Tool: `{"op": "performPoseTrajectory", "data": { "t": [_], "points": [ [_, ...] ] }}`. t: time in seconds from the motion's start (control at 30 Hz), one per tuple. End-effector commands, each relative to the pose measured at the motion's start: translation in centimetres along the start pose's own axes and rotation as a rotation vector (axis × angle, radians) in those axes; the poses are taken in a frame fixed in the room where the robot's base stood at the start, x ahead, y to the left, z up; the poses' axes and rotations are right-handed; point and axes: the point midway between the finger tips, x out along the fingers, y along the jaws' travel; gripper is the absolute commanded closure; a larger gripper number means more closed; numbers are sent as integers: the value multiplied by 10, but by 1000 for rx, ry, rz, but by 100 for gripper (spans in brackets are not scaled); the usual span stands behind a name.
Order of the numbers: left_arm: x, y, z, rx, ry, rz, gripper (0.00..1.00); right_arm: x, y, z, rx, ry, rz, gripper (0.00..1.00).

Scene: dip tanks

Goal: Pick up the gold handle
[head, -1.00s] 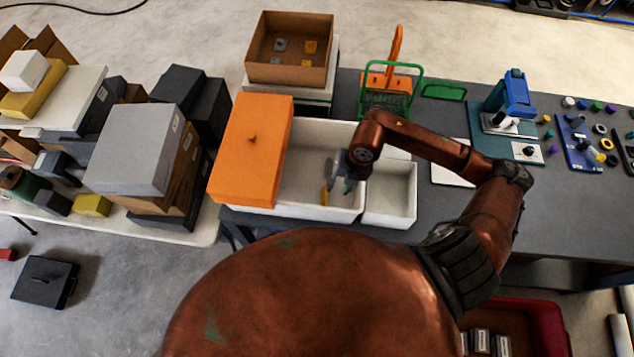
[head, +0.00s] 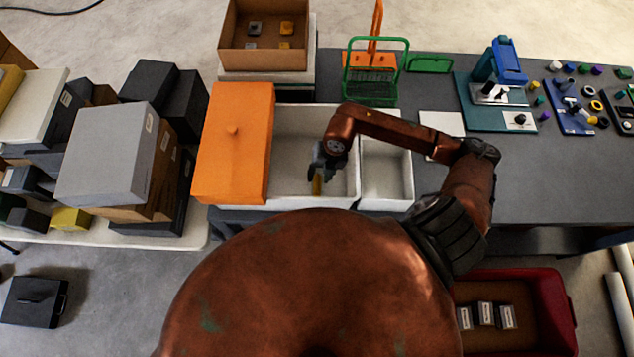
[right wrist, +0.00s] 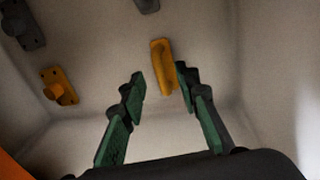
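The gold handle (right wrist: 162,66), a short yellow bar, lies on the floor of the white tank (head: 357,160). In the head view the gold handle (head: 317,186) shows just below my right gripper (head: 321,170). In the right wrist view my right gripper (right wrist: 160,77) is open, with its green-padded fingertips on either side of the handle's lower end. A clear gap shows on the left; the right fingertip is close, and contact cannot be told. My left gripper is not in view.
A gold knob piece (right wrist: 59,87) and grey pieces (right wrist: 24,24) also lie in the tank. The orange lid (head: 233,145) covers its left part. A smaller white bin (head: 387,172) stands at right. A green basket (head: 375,85) and cardboard box (head: 263,62) are behind.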

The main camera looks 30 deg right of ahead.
Motion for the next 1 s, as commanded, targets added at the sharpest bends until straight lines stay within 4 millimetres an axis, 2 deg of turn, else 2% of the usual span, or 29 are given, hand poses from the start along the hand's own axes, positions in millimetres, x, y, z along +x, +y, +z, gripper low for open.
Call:
{"op": "performPoseTrajectory", "data": {
  "t": [0.1,0.2,0.43,0.87,1.0],
  "points": [
    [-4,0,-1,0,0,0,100,16,0,0,1,2,0,71],
    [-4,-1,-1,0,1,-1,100,23,0,0,1,1,0,71],
    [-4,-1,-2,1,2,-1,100,25,0,0,0,0,-1,71],
    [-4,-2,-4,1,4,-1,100,25,0,0,0,0,0,100],
    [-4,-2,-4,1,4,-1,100,25,0,0,0,0,0,100]
  ]
}}
